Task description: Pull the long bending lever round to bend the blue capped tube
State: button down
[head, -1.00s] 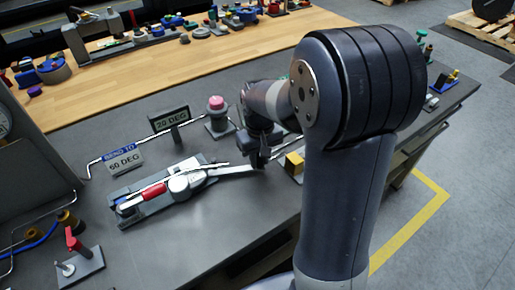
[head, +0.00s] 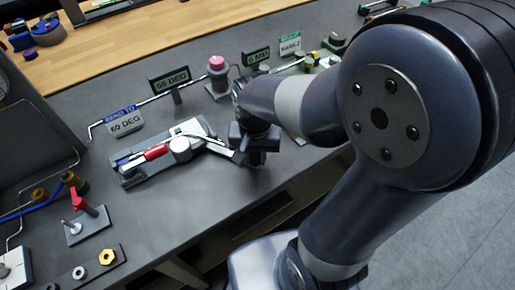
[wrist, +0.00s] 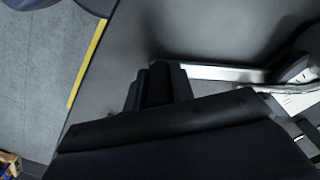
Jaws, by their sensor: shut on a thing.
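The tube bender (head: 133,175) lies on the grey bench, with a round silver hub and a red handle (head: 156,152). The long bending lever (head: 218,149) reaches right from the hub to my gripper (head: 256,160). My gripper is shut on the lever's far end; the fingers hide that end. In the wrist view the lever (wrist: 225,73) runs right from my fingers (wrist: 158,85). The display (head: 169,81) reads about 58 DEG.
A sign (head: 125,122) reads BEND TO 60 DEG. A pink-topped button post (head: 217,75) stands behind the bender. A red-levered valve (head: 82,200) stands front left. The bench's front edge runs close below my gripper; bare bench lies in front of the bender.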

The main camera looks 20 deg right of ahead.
jog(key=shift+s, duration=0.1)
dwell(0.3)
jog(key=c, duration=1.2)
grip_release()
jog(key=shift+a, duration=0.1)
notch_tip(320, 180, up, 11)
jog(key=shift+f+p, duration=0.1)
jog(key=shift+p, duration=0.35)
jog(key=shift+f, duration=0.1)
